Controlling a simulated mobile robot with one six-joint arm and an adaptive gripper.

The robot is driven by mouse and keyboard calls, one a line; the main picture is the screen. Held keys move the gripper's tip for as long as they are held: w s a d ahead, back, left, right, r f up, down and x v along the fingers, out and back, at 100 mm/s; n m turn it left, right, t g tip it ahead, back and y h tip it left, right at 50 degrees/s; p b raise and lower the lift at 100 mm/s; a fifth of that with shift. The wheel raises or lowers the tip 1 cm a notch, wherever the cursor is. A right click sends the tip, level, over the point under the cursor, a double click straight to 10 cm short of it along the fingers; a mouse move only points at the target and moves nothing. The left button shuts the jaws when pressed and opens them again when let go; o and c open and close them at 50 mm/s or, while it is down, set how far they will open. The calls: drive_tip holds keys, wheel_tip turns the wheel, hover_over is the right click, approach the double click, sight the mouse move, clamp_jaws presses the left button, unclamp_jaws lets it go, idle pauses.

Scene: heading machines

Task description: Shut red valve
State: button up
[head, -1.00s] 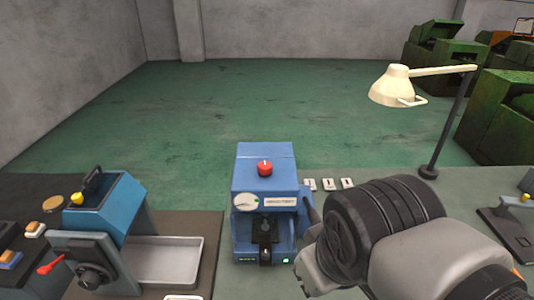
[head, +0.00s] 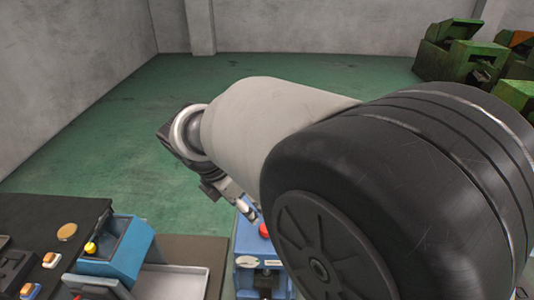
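A round red knob (head: 264,230), the red part in view that may be the valve, sits on top of the small blue machine (head: 248,245) at the bottom middle of the head view. My arm crosses in front and hides the right part of the knob and machine. My gripper (head: 250,213) hangs from the arm's far end, pointing down and right. Its tips appear close to the knob's upper left; whether they touch it I cannot tell. The fingers are too small and partly covered to show their opening.
A blue machine with a yellow knob (head: 90,247) stands at the lower left, beside a grey tray (head: 175,282). Orange buttons (head: 50,260) are on a dark panel farther left. Green machines (head: 460,55) stand at the back right. The green floor behind is clear.

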drive_tip(key=b+x, duration=0.1)
drive_tip(key=x, duration=1.4)
drive_tip(key=shift+f, duration=0.3)
drive_tip(key=c, duration=1)
